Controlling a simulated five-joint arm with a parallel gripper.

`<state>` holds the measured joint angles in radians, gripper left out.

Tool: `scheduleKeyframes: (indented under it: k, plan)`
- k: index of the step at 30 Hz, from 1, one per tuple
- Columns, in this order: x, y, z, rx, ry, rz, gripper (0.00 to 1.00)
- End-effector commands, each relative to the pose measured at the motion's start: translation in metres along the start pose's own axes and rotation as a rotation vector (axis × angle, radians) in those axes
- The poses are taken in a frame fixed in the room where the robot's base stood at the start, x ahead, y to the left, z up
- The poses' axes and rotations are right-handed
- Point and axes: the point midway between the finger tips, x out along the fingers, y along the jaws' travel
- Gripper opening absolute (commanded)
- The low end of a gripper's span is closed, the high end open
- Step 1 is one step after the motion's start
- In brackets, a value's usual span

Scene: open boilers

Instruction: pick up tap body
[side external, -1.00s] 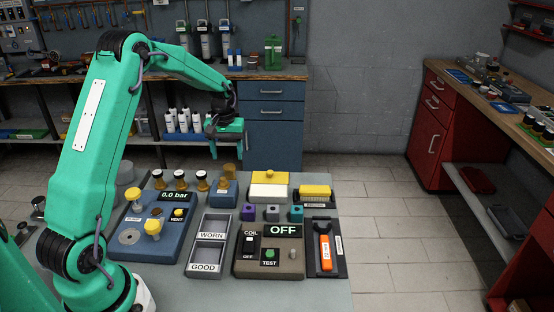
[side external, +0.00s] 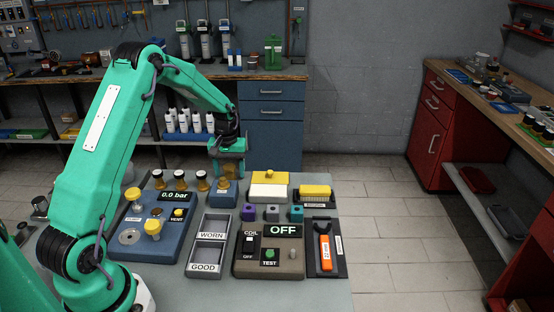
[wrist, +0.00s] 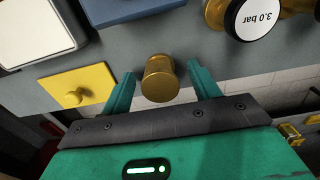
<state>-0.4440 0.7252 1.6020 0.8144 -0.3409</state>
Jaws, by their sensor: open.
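The tap body is a brass, round-ended piece; in the wrist view the tap body (wrist: 158,80) lies between my two fingers, with a gap on each side. In the side view its top is largely covered by my gripper (side external: 229,171), and a brass part shows low above the blue stand (side external: 224,194). My gripper is open and points down at the stand. In the wrist view the green fingers of my gripper (wrist: 160,77) flank the brass piece without visibly touching it.
Several dark-capped brass valves (side external: 180,180) stand left of the stand. A white box with a yellow top (side external: 269,190) is to its right. The WORN and GOOD tray (side external: 208,254), the blue pressure panel (side external: 150,242) and the OFF tester (side external: 268,263) are in front.

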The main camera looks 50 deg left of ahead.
Motion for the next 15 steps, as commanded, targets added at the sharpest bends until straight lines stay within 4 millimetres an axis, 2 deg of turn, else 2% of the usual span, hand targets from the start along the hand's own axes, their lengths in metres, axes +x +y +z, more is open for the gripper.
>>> scheduleKeyframes:
  k: [15]
  plan:
    - [0.0007,-0.0002,0.0,0.0,0.0,0.0,0.59]
